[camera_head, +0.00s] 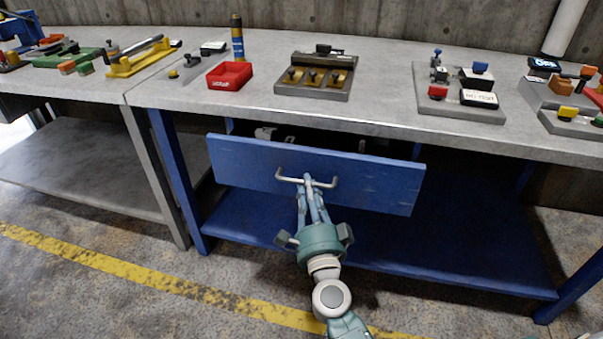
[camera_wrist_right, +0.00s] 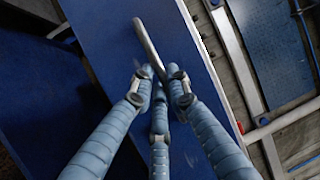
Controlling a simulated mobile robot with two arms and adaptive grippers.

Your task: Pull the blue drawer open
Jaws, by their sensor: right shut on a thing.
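The blue drawer (camera_head: 380,184) sits under the grey workbench and stands partly out, with a dark gap above its front and some things showing inside. Its silver bar handle (camera_head: 328,183) is at the middle of the front. My right gripper (camera_head: 308,185) is shut on the handle. In the right wrist view the fingers of my right gripper (camera_wrist_right: 160,82) close around the handle (camera_wrist_right: 149,45), against the blue drawer front (camera_wrist_right: 110,30). My left gripper is not in view.
The workbench top (camera_head: 385,110) carries a red bin (camera_head: 229,76), a fixture tray (camera_head: 315,75) and several small parts. A blue lower shelf (camera_head: 450,245) lies below the drawer. The floor in front, with a yellow line (camera_head: 140,274), is clear apart from my arm.

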